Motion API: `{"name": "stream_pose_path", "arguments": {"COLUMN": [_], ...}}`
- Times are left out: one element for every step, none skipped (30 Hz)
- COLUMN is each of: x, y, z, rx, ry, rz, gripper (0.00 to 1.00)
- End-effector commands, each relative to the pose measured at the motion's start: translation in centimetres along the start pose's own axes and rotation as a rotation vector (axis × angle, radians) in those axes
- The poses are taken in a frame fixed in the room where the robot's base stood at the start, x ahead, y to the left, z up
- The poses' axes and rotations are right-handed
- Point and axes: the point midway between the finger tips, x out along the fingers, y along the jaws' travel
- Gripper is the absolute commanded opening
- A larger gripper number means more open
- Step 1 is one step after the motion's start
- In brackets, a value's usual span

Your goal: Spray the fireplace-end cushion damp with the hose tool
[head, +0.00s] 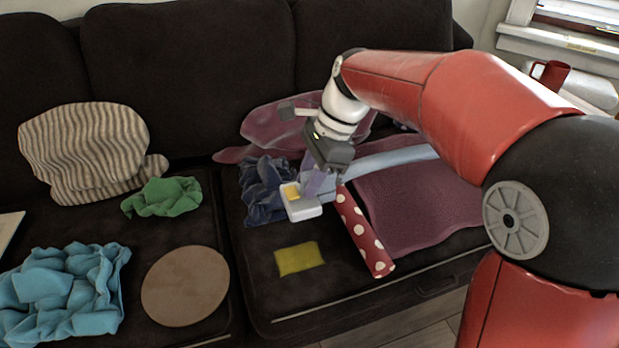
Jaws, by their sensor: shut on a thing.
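My gripper (318,172) points down over the right seat cushion (340,288) of a dark sofa. It is shut on the hose tool (303,208), which has a pale boxy head with a yellow patch. A pale blue hose-like length (385,160) runs right from near the tool, partly behind my arm. The head is close above the cushion or touching it; I cannot tell which. The left seat cushion (222,232) also shows. No fireplace is in view, so I cannot tell which cushion is at its end. No spray or damp patch is clearly visible.
The right cushion holds a navy cloth (262,190), yellow cloth (299,259), red dotted roll (362,235) and maroon cloth (420,200). The left holds a striped pillow (85,150), green cloth (163,197), blue cloth (65,285) and brown disc (186,286). A red mug (553,74) stands far right.

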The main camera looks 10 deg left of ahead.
Motion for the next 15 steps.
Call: {"name": "stream_pose_path", "arguments": {"x": [0.0,0.0,0.0,-0.1,-0.3,-0.6,-0.9,-1.2,-1.7,-2.0,-2.3,-2.7,-2.9,-3.2,-3.4], "y": [0.0,0.0,0.0,0.0,0.0,0.0,0.0,0.0,0.0,0.0,0.0,0.0,0.0,0.0,0.0], "z": [0.0,0.0,0.0,0.1,0.1,0.2,0.4,0.5,0.7,0.8,0.9,1.1,1.2,1.3,1.4], "rx": [0.000,0.000,0.000,0.000,-0.001,0.000,-0.001,-0.001,-0.001,0.000,0.000,0.000,0.000,0.000,-0.001], "ry": [0.000,0.000,0.000,0.000,0.000,0.000,0.000,0.000,0.000,0.000,0.000,0.000,0.000,0.000,0.000], "rz": [-0.001,-0.001,-0.001,-0.001,-0.001,-0.001,-0.001,-0.001,-0.001,-0.001,-0.001,-0.001,-0.001,-0.001,-0.001], "gripper": [0.13,0.09,0.09,0.09,0.09,0.09,0.09,0.09,0.09,0.09,0.09,0.09,0.09,0.09,0.09]}}
